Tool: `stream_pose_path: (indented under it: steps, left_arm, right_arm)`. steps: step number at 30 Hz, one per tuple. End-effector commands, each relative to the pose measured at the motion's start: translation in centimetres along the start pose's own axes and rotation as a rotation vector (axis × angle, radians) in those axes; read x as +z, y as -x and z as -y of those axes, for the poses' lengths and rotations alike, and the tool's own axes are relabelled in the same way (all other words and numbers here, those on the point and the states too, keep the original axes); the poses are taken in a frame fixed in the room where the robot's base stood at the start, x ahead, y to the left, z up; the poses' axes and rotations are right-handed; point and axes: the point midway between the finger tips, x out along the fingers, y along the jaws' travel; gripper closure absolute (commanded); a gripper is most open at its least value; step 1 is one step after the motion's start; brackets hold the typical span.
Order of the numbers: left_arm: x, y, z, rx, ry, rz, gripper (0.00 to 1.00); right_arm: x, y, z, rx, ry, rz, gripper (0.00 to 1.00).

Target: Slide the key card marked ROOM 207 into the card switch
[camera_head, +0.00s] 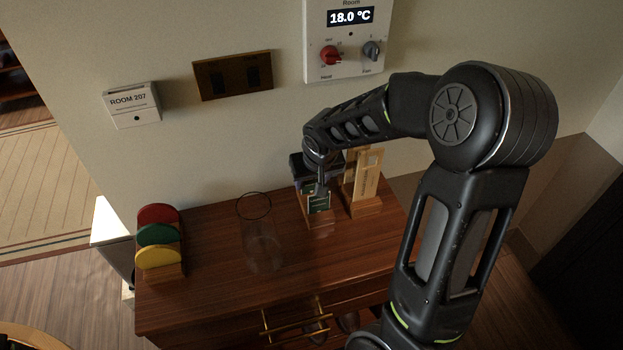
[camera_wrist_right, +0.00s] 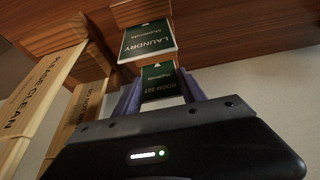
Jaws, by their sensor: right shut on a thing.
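The card switch (camera_head: 131,105), a white box labelled ROOM 207, is on the wall at the left in the head view. My right gripper (camera_head: 319,187) is over the counter at its wall side, shut on a green card marked ROOM 207 (camera_wrist_right: 162,84). The card lies between the two fingers in the right wrist view. A green and white LAUNDRY card (camera_wrist_right: 148,42) stands just beyond it in a wooden stand (camera_head: 319,222). I cannot tell whether the held card is clear of that stand. My left gripper is not in view.
Wooden door tags (camera_head: 368,172), one reading PLEASE CLEAN (camera_wrist_right: 38,98), stand beside the gripper. A clear glass (camera_head: 262,240) and a rack of coloured discs (camera_head: 159,240) are on the counter. A brown switch plate (camera_head: 233,75) and a thermostat (camera_head: 345,45) are on the wall.

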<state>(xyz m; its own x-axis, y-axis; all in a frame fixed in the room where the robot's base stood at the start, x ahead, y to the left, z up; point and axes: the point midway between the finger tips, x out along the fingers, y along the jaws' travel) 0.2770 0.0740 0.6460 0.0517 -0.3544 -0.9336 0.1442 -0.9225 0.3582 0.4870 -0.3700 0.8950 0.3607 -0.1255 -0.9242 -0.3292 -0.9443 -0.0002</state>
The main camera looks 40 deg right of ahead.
Motion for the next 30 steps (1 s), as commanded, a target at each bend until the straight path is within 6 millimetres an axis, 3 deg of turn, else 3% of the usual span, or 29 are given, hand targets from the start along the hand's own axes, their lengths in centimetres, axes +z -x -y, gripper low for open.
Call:
stream_pose_path:
  steps: [5, 6, 15, 25, 30]
  left_arm:
    - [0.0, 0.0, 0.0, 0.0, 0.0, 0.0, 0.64]
    - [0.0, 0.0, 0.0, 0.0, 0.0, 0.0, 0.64]
    - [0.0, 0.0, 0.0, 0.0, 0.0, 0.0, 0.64]
    - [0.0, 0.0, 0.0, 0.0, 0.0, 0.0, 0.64]
    - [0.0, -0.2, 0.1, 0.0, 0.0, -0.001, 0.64]
  right_arm:
    - [0.0, 0.0, 0.0, 0.0, 0.0, 0.0, 0.89]
    - [0.0, 0.0, 0.0, 0.0, 0.0, 0.0, 0.51]
    - [0.0, 0.0, 0.0, 0.0, 0.0, 0.0, 0.27]
    - [0.0, 0.3, 0.0, 0.0, 0.0, -0.001, 0.27]
    - [-0.1, 2.0, 0.0, -0.001, -0.002, -0.004, 0.27]
